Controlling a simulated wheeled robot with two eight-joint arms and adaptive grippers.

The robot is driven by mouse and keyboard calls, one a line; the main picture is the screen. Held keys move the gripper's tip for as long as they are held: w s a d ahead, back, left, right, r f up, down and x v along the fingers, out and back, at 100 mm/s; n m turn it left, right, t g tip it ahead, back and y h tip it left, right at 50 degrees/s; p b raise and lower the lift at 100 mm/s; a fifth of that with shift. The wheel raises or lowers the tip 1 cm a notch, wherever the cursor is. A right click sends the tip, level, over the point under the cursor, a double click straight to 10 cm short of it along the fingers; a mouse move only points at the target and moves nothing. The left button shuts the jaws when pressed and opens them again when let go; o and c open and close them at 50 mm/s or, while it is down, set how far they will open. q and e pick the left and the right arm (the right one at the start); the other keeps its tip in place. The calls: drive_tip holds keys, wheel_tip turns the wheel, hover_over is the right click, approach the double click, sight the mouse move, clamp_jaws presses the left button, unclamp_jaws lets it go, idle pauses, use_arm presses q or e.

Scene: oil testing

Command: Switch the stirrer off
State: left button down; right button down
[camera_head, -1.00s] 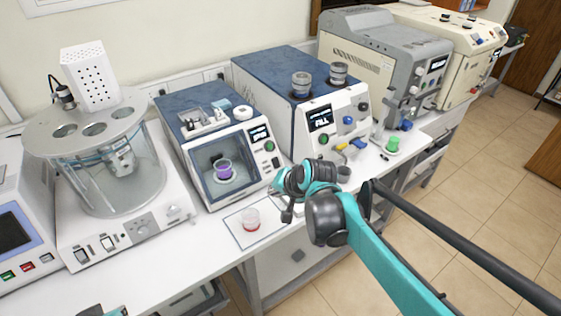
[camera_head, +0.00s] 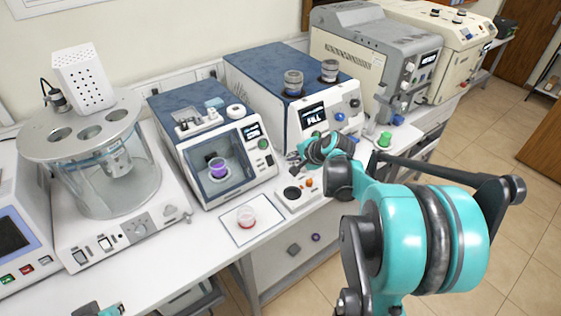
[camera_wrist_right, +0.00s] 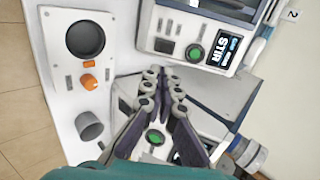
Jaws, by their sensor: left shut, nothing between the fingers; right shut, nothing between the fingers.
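The stirrer is the blue and white machine (camera_head: 180,107) with a purple beaker (camera_head: 218,168) in its open chamber. Its green button (camera_head: 263,144) sits below a small display. In the right wrist view that display (camera_wrist_right: 229,50) reads STIR, with the green button (camera_wrist_right: 195,53) beside it. My right gripper (camera_head: 294,160) is shut and empty, just right of the stirrer's front panel. In the wrist view its fingertips (camera_wrist_right: 162,78) are together, below the stirrer panel and apart from the button. My left gripper (camera_head: 98,309) shows only partly at the bottom edge, shut and empty.
A second blue machine (camera_head: 262,65) with a FILL display stands right of the stirrer. A small white device (camera_head: 301,203) with a dark disc and orange knobs lies in front. A cup with red liquid (camera_head: 246,216) stands on a white mat. A grey cup (camera_wrist_right: 89,126) is near my fingers.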

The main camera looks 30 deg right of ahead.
sight(271, 163)
drive_tip(key=b+x, duration=0.3)
drive_tip(key=x, duration=1)
drive_tip(key=shift+w+f+b, duration=0.2)
drive_tip(key=shift+f+b, duration=0.05)
drive_tip(key=shift+b, duration=0.1)
drive_tip(key=shift+w+f+b, duration=0.15)
drive_tip(key=shift+f+b, duration=0.2)
drive_tip(key=shift+f, duration=0.05)
drive_tip(key=shift+r, duration=0.15)
drive_tip(key=shift+r, duration=0.1)
drive_tip(key=shift+r+p, duration=0.65)
drive_tip(key=shift+r, duration=0.05)
